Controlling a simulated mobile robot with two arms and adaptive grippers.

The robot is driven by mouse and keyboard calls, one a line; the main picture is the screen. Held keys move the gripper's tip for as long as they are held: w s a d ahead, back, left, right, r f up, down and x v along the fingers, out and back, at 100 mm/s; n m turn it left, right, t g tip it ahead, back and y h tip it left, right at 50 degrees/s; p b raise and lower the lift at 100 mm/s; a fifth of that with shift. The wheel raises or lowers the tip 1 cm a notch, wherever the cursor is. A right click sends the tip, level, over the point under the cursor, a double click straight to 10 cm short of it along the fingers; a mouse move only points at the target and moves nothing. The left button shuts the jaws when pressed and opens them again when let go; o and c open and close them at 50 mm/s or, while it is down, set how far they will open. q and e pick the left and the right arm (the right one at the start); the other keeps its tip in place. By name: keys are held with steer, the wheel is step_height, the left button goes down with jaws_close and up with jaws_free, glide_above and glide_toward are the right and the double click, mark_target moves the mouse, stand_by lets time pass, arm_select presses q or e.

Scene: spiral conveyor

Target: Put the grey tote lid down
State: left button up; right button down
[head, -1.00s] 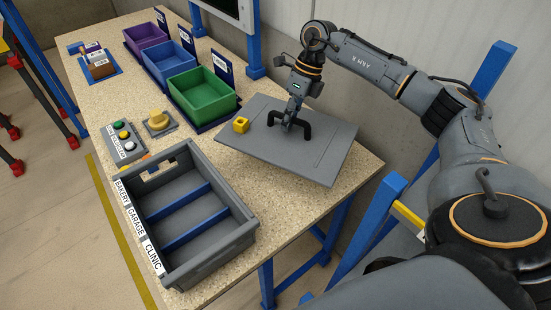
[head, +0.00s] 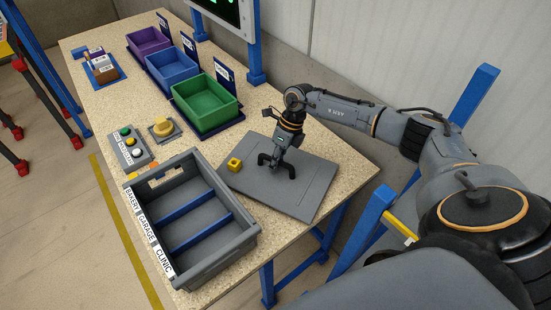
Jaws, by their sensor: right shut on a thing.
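My right gripper (head: 274,165) is shut on the lid's black handle from above. The open grey tote (head: 215,262) stands at the front of the table, with blue dividers and labels BAKERY, GARAGE and CLINIC. My left gripper is not in view.
Green (head: 207,103), blue (head: 171,70) and purple (head: 148,41) bins line the table's back. A monitor (head: 226,12) stands behind. The lid is near the table's right end.

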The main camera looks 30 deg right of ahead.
steer(key=shift+d, duration=0.1)
steer(key=c, duration=1.3)
jaws_free()
steer(key=shift+o, duration=0.2)
steer(key=b+v, duration=0.4)
steer(key=v, duration=0.8)
